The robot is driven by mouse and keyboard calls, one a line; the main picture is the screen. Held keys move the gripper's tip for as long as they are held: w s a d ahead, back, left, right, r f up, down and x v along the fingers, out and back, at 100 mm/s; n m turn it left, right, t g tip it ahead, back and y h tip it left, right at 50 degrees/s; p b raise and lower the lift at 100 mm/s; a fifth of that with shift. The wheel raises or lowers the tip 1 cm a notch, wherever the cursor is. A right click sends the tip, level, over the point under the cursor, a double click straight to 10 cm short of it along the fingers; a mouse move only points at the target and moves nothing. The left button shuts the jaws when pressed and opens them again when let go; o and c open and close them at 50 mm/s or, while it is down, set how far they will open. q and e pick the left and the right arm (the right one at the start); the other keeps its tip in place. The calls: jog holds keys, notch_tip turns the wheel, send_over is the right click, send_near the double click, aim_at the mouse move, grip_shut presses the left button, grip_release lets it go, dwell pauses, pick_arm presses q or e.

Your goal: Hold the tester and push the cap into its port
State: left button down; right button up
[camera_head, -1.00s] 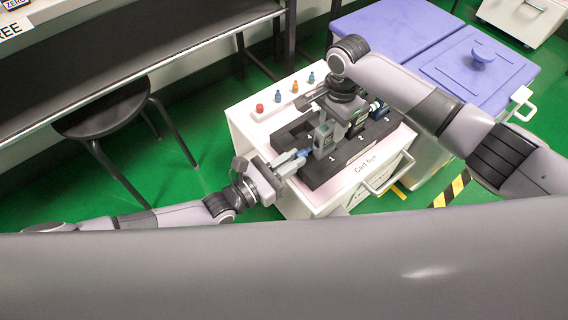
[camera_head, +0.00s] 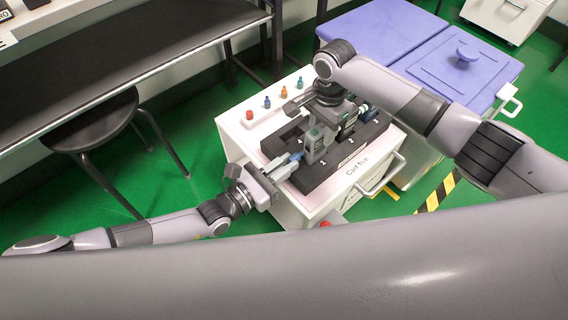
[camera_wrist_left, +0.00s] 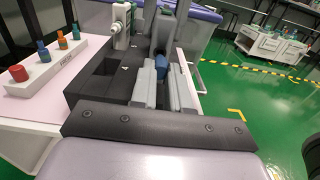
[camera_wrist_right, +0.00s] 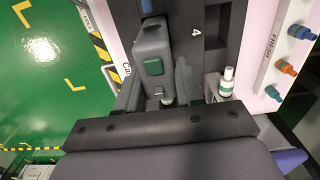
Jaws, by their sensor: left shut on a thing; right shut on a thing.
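The grey tester (camera_head: 313,145) stands upright over the black tray, and my right gripper (camera_head: 322,117) is shut on its upper part. In the right wrist view the tester (camera_wrist_right: 150,45) sits between the fingers, with a green patch on its face. My left gripper (camera_head: 286,164) is shut on a blue cap (camera_head: 296,157) at the tester's left side. The cap (camera_wrist_left: 161,64) also shows between the fingertips in the left wrist view, facing a grey body.
The black tray (camera_head: 314,182) with numbered slots lies on the white cart (camera_head: 236,140). A strip of red, blue, orange and teal caps stands at the cart's back left. A white-and-green tester (camera_wrist_left: 120,25) stands in the tray. A purple-lidded bin (camera_head: 425,45) is behind right.

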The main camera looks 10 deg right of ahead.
aim_at(295, 156)
pick_arm(q)
jog(key=shift+x, duration=1.65)
jog(key=c, duration=1)
grip_release()
jog(key=shift+c, duration=0.2)
jog(key=shift+s+a, duration=0.3)
jog(key=shift+a, duration=0.2)
jog(key=v, duration=1.1)
pick_arm(e)
jog(key=o, duration=1.1)
